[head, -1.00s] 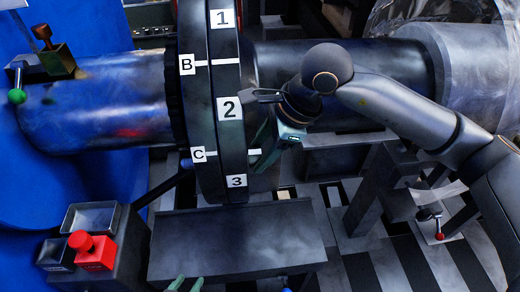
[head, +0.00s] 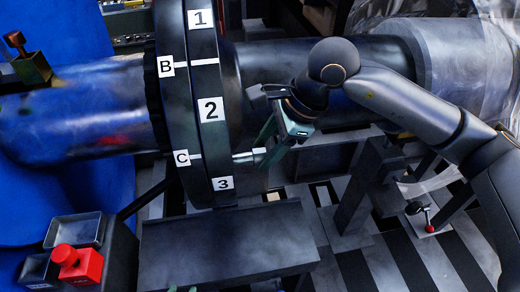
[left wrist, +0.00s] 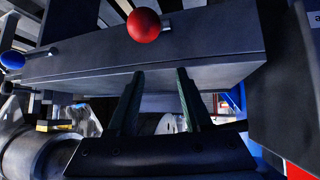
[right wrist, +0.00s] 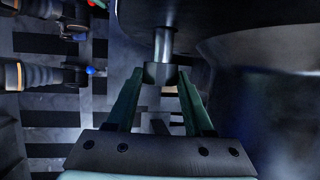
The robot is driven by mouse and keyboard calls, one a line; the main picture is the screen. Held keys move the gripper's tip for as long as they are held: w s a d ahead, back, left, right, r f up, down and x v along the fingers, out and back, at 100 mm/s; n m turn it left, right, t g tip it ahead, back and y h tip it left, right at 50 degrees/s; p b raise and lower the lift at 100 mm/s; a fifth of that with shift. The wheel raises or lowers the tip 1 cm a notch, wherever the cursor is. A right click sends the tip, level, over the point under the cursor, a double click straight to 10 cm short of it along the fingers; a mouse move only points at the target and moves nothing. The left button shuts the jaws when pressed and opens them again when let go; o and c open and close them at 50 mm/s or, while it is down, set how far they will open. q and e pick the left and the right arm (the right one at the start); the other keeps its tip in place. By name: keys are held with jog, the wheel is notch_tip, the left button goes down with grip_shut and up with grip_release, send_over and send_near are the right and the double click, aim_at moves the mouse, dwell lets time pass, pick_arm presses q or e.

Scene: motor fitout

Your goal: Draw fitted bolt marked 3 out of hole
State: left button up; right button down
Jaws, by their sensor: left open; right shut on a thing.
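The dark flange ring (head: 207,140) carries labels 1, 2, 3, B and C. A light grey bolt (head: 242,158) sticks out of its right face, level with the C mark and just above label 3 (head: 223,183). My right gripper (head: 262,152) is shut on the bolt's head. In the right wrist view, the bolt's shank (right wrist: 164,42) runs to the flange face, and its head (right wrist: 160,74) sits between the fingers. Whether the shank's end is still in the hole is hidden. My left gripper (left wrist: 160,73) is open and empty; only its tips show at the head view's bottom edge.
A dark grey shelf (head: 225,245) lies below the flange. A red button box (head: 78,264) and a grey tray (head: 74,231) stand left of it. A red-knobbed lever (head: 428,228) is at right. In the left wrist view, a beam with a red ball (left wrist: 144,25) spans above the fingers.

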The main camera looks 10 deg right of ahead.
jog(key=d+b, duration=0.2)
jog(key=d, duration=0.8)
jog(key=shift+b, duration=0.35)
dwell(1.6)
jog(key=shift+s+r, duration=0.1)
jog(key=shift+r, duration=0.05)
